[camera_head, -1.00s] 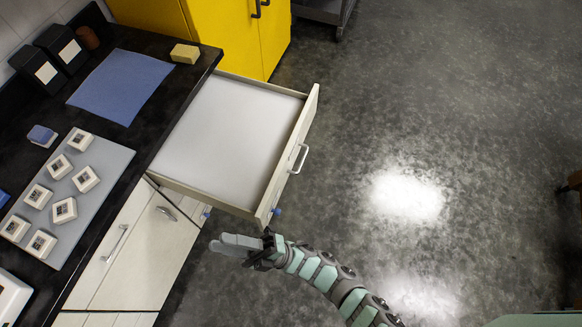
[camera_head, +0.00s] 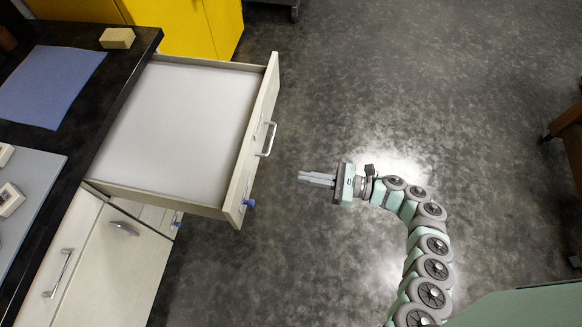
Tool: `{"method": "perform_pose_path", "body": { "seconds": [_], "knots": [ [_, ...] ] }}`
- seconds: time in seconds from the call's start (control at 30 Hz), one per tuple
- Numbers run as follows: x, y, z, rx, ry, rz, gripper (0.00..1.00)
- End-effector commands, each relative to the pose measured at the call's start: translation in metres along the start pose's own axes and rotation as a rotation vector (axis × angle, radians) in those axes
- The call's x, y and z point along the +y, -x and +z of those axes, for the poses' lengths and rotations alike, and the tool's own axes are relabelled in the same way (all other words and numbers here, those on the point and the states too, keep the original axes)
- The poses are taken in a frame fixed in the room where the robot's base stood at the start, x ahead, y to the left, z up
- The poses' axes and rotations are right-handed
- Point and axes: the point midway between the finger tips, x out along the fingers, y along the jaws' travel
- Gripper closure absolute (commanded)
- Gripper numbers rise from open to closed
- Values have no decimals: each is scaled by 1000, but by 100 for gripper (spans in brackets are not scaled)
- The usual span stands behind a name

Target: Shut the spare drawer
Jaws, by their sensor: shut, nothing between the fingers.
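The open drawer (camera_head: 185,125) is pulled far out from under the dark counter, and its white inside looks empty. Its front panel (camera_head: 250,150) faces right and carries a bar handle (camera_head: 268,138) and a small blue knob (camera_head: 249,203) near the lower end. My gripper (camera_head: 301,178) is shut and empty. It is over the floor to the right of the drawer front, apart from it, with its fingers pointing left towards the panel.
The dark counter (camera_head: 120,80) holds a blue cloth (camera_head: 45,88), a tan block (camera_head: 117,38) and a grey board (camera_head: 30,180) with small white pieces. Closed cabinet fronts (camera_head: 105,270) lie below the drawer. A yellow cabinet (camera_head: 190,28) stands behind.

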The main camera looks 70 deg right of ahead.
Motion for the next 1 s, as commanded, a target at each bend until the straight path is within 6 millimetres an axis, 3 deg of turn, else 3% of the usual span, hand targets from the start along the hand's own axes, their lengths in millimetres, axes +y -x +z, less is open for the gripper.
{"method": "perform_pose_path", "body": {
  "seconds": [0.6, 0.8, 1.0],
  "knots": [
    [3, -114, 0, -3, -4, 6, 100],
    [1, -128, 0, -1, -5, 0, 100],
    [1, -130, 0, -1, -5, 0, 100]
  ]
}}
